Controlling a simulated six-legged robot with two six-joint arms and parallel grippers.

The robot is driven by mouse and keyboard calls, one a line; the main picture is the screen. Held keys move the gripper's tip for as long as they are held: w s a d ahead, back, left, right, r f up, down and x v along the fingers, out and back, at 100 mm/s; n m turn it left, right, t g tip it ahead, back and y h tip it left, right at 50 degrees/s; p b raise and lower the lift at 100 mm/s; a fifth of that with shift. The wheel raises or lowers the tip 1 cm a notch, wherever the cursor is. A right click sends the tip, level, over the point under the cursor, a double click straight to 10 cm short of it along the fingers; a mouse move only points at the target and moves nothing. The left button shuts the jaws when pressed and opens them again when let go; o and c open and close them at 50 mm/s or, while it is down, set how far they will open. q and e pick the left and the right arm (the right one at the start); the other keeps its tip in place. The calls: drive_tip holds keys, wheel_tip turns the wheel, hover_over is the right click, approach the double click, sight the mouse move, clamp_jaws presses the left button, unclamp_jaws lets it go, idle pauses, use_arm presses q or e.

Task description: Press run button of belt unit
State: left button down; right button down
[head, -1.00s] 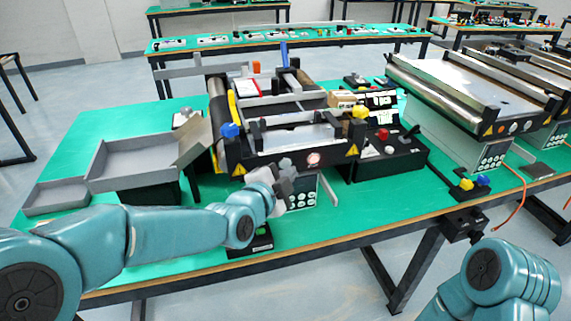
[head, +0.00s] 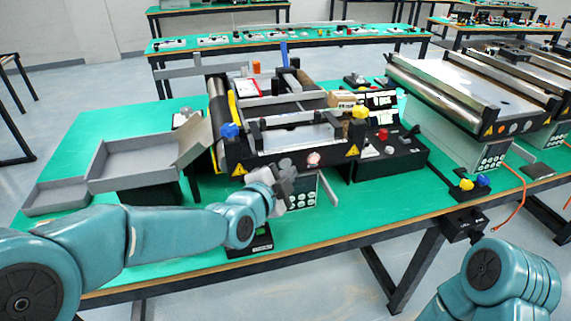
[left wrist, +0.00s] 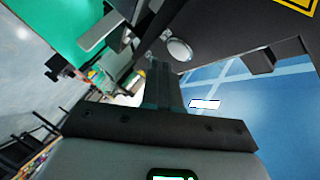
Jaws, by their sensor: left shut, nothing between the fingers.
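The belt unit (head: 262,148) stands on the green table, with a dark front face. A pale pinkish round button (head: 313,159) shows on that face. My left gripper (head: 287,169) is shut and empty, right in front of the face, to the left of that button and above the keypad panel (head: 303,197). In the left wrist view my shut fingers (left wrist: 157,66) point at the dark face, close beside a pale round button (left wrist: 179,49). I cannot tell whether they touch it. Which button is the run button cannot be read. My right gripper is out of view.
Grey trays (head: 135,160) stand left of the unit. A black control box (head: 390,158) with a red button stands to its right. A small dark box (head: 250,243) lies by the front edge beneath my left wrist. Another conveyor (head: 470,85) stands farther right.

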use_arm(q)
drive_tip(key=shift+w+f, duration=0.1)
drive_tip(key=shift+w, duration=0.05)
idle(0.4)
drive_tip(key=shift+w+a+b, duration=0.15)
drive_tip(key=shift+w+b, duration=0.15)
